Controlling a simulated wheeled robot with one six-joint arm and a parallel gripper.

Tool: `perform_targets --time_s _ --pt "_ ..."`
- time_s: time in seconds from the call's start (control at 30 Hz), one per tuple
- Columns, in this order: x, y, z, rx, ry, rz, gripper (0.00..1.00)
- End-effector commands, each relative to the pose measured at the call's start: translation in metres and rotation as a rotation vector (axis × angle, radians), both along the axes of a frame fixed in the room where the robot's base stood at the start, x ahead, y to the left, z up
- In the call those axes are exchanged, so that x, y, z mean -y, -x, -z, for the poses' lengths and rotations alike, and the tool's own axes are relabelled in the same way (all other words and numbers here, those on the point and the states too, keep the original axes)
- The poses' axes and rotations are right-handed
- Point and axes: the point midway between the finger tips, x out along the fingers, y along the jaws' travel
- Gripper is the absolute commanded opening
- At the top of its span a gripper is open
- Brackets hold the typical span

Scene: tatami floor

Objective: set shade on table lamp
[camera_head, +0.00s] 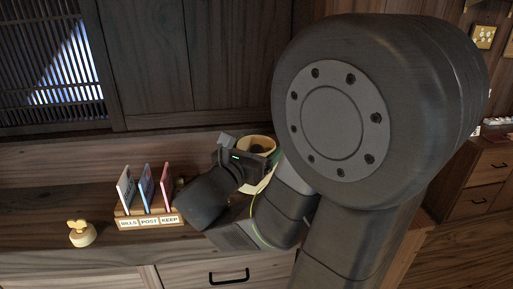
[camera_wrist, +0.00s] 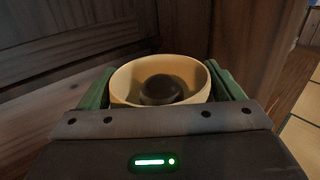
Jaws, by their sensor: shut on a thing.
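The lamp shade (camera_wrist: 123,82) is a cream, open-topped round shell. It sits between the two green fingers of my gripper (camera_wrist: 160,85) in the wrist view, one finger at each side. A dark rounded thing (camera_wrist: 160,88) shows inside the shade's opening; I cannot tell whether it is the lamp's top. In the head view the shade (camera_head: 263,141) is partly hidden behind my gripper (camera_head: 243,158) and arm. It is over the wooden counter, close to the back wall. The lamp's base and stem are hidden, so I cannot tell whether shade and lamp touch.
A letter rack (camera_head: 150,221) labelled BILLS, POST, KEEP stands left of my gripper, holding upright cards. A small cream object with a yellow top (camera_head: 81,234) stands further left. The counter (camera_head: 40,235) has bare room around it. A drawer cabinet (camera_head: 480,185) is at the right.

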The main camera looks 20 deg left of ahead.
Motion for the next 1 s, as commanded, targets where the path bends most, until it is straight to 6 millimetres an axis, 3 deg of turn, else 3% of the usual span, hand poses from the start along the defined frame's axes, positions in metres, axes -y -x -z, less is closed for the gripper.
perform_targets --time_s 0.47,0.5,0.57,1.0 --pt "0.0 0.0 0.0028 0.0 0.0 0.0 0.65" --pt "0.0 0.0 0.0029 0.0 0.0 0.0 0.91" --pt "0.0 0.0 0.0028 0.0 0.0 0.0 1.0" --pt "0.0 0.0 0.0004 0.0 0.0 0.0 1.0"
